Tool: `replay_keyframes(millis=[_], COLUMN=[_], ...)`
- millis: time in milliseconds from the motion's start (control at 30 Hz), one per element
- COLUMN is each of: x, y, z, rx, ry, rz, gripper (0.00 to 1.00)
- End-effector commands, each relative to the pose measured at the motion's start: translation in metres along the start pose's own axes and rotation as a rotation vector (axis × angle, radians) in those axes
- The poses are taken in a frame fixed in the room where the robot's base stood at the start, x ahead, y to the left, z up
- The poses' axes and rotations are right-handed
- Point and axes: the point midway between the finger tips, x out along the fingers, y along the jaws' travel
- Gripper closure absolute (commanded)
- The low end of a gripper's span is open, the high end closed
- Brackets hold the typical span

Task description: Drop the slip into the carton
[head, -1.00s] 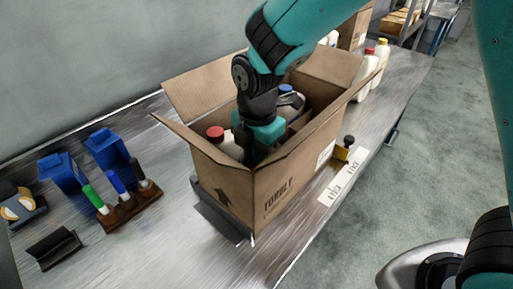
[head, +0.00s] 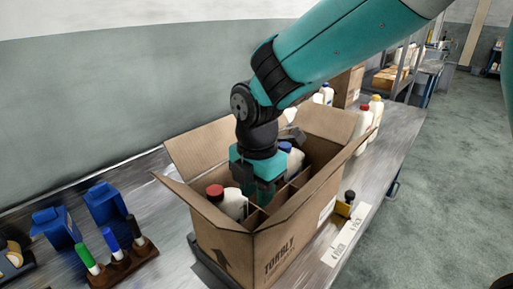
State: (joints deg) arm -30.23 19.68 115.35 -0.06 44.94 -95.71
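The open cardboard carton (head: 218,236) stands on the metal bench with its flaps spread. Inside are dividers, a white bottle with a red cap (head: 215,191) at the left front and a white bottle with a blue cap (head: 285,147) behind my gripper. My gripper (head: 262,192) points down into the carton's opening, between these two bottles. Its fingertips are dark and blurred, so I cannot tell whether they are open or shut. I see no slip in the fingers, and I cannot make one out in the carton; the gripper and walls hide part of the inside.
A rack with green, blue and black markers (head: 118,258) and blue bins (head: 104,203) stand to the left. A small black-topped stamp (head: 346,203) and white label strips (head: 350,234) lie right of the carton. Bottles (head: 370,118) and another carton (head: 347,86) stand behind.

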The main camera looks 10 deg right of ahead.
Motion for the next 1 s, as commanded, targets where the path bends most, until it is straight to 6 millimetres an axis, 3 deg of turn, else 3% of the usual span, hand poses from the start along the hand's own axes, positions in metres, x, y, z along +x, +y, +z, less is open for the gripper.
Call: replay_keyframes(millis=[200, 433, 633, 1000], x=[-0.058, -0.102, -0.118, -0.119], y=[0.001, 0.000, 0.000, 0.000], z=[0.000, 0.000, 0.000, 0.000], rx=[0.000, 0.000, 0.000, 0.000], ry=[0.000, 0.000, 0.000, 0.000], rz=[0.006, 0.003, 0.000, -0.001], gripper=[0.69, 0.69, 0.69, 0.69])
